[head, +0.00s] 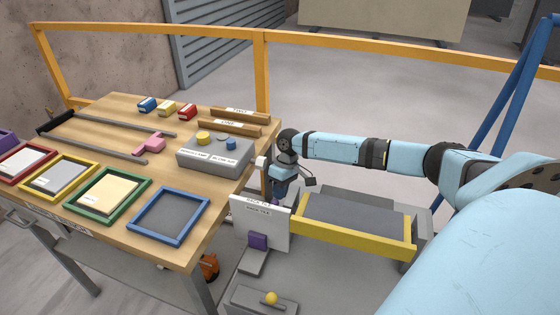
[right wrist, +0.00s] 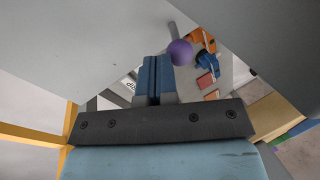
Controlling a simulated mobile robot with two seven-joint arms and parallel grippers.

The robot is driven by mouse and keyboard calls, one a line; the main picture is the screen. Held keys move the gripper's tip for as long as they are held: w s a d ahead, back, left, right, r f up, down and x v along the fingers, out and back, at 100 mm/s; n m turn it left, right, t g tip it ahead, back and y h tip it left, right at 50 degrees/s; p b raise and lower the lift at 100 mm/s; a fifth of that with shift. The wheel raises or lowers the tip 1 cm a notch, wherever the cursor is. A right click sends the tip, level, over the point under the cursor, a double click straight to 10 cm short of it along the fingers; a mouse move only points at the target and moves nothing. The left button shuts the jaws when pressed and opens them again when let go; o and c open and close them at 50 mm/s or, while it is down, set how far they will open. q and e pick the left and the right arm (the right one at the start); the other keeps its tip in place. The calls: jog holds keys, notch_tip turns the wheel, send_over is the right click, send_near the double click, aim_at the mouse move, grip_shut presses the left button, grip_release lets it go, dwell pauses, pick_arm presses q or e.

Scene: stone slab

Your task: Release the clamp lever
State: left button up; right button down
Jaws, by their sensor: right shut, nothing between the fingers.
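A purple ball knob (right wrist: 181,52) on a grey rod, which looks like a lever, shows in the right wrist view, just beyond and to the right of my fingertips. I cannot tell whether the fingers touch it. My right gripper (right wrist: 153,80) is shut, with its blue fingers together and nothing between them. In the head view my right gripper (head: 268,188) is partly hidden, pointing down between the table's right edge and the yellow-edged fixture. The knob is not clear in the head view. My left gripper is not in view.
A white labelled panel (head: 262,221) with a purple block (head: 258,241) stands below my right gripper. A yellow knob (head: 271,298) is nearer. A grey control box (head: 214,155) sits on the wooden table (head: 110,162). A yellow-edged fixture (head: 352,234) lies to the right.

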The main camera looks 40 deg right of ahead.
jog(key=shift+r+p, duration=0.75)
jog(key=shift+p, duration=0.1)
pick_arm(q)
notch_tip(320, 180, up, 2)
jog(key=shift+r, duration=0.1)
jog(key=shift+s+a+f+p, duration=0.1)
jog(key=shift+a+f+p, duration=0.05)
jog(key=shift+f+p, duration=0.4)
pick_arm(e)
jog(key=v, duration=1.3)
jog(key=shift+r, duration=0.35)
jog(key=shift+d, duration=0.15)
